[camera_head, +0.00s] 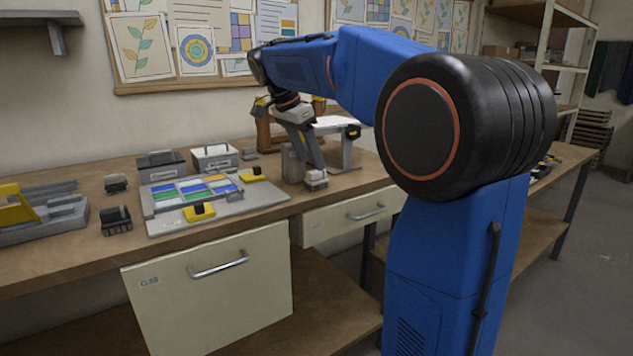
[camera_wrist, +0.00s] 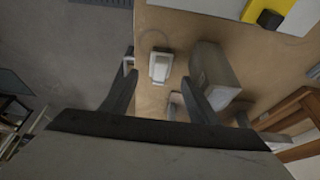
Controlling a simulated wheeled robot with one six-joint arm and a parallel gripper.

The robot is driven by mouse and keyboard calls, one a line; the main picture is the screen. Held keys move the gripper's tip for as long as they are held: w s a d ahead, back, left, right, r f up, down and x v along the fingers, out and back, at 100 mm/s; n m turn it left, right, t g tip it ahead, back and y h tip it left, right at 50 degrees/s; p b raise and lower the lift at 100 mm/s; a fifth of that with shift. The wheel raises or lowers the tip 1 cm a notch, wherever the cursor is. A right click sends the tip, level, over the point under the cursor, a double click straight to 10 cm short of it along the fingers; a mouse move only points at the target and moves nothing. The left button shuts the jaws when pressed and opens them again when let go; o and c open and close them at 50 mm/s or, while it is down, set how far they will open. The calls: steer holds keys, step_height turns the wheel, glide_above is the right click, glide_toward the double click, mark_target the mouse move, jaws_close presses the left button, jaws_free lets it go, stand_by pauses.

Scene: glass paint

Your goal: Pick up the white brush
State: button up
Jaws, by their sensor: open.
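A small whitish, block-shaped thing, which looks like the white brush (camera_wrist: 160,66), lies on the wooden bench near its front edge. It also shows in the head view (camera_head: 316,180), just under my gripper (camera_head: 310,160). In the wrist view it sits between the two dark fingers of my gripper (camera_wrist: 160,80), a little beyond them. The fingers are apart and hold nothing. I cannot tell the exact height of the fingers above it, and its fine shape is too small to read.
A grey block (camera_wrist: 213,75) stands close to the right of the white thing in the wrist view. A glass panel board (camera_head: 160,226) with yellow clamps (camera_head: 252,175) lies to the left in the head view. A wooden frame (camera_head: 263,130) stands behind. The bench front edge is near.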

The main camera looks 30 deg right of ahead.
mark_target(317, 173)
steer(key=shift+x, duration=2.95)
steer(key=shift+d+r, duration=0.1)
steer(key=c, duration=1.2)
steer(key=shift+c, duration=0.2)
